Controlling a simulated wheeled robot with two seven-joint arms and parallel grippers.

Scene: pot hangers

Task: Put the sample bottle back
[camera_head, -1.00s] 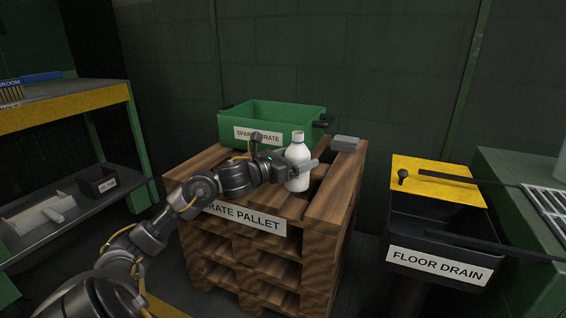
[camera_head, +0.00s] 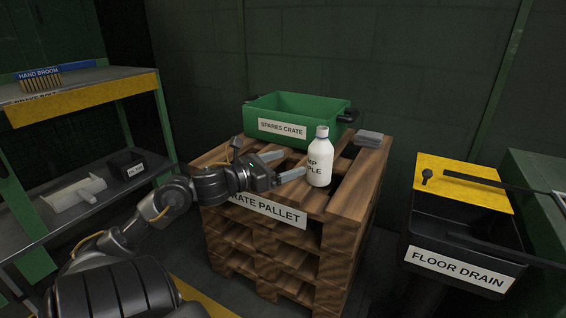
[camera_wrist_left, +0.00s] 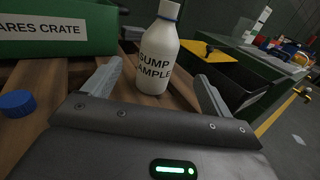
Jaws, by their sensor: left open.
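The sample bottle (camera_head: 319,160), white with a dark-lettered label, stands upright on the wooden crate pallet (camera_head: 345,205), near its front right. My left gripper (camera_head: 293,162) is open just left of the bottle, its fingers pointing at it, with nothing held. In the left wrist view the bottle (camera_wrist_left: 157,50) stands beyond the open fingers of the gripper (camera_wrist_left: 160,72), roughly between them in the picture. It looks clear of both fingers. My right gripper is not in view.
A green spares crate (camera_head: 300,118) sits at the back of the pallet, with a grey flat block (camera_head: 368,138) beside it. A blue round cap (camera_wrist_left: 17,103) lies on the left in the wrist view. A black floor drain bin (camera_head: 465,235) stands right; shelves (camera_head: 80,108) stand left.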

